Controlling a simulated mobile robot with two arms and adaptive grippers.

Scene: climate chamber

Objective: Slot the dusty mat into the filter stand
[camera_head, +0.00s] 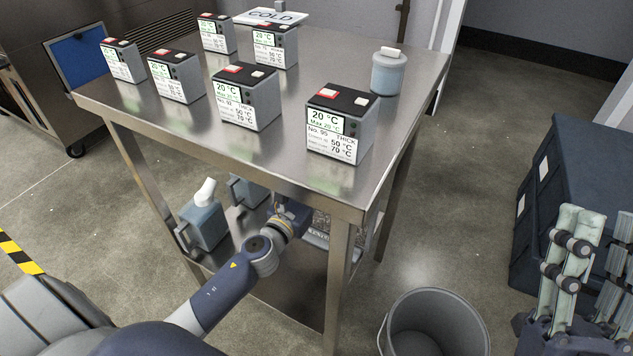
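My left arm reaches under the metal table. Its gripper (292,214) is at the table's front edge, with the fingers hidden by the wrist and tabletop. Just right of it, under the table, is a speckled grey piece (320,224) that may be the dusty mat. A pale edge with lettering (318,240) lies below it; I cannot tell whether this is the filter stand. Whether the gripper touches the grey piece is hidden. My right gripper (594,262) is at the right edge, fingers up and apart, with nothing seen between them.
Several battery-like boxes (247,95), a lidded jar (388,74) and a COLD sign (271,16) stand on the table (200,122). Blue-grey containers (203,222) are underneath. A grey bucket (433,325) and a dark crate (570,180) stand at right.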

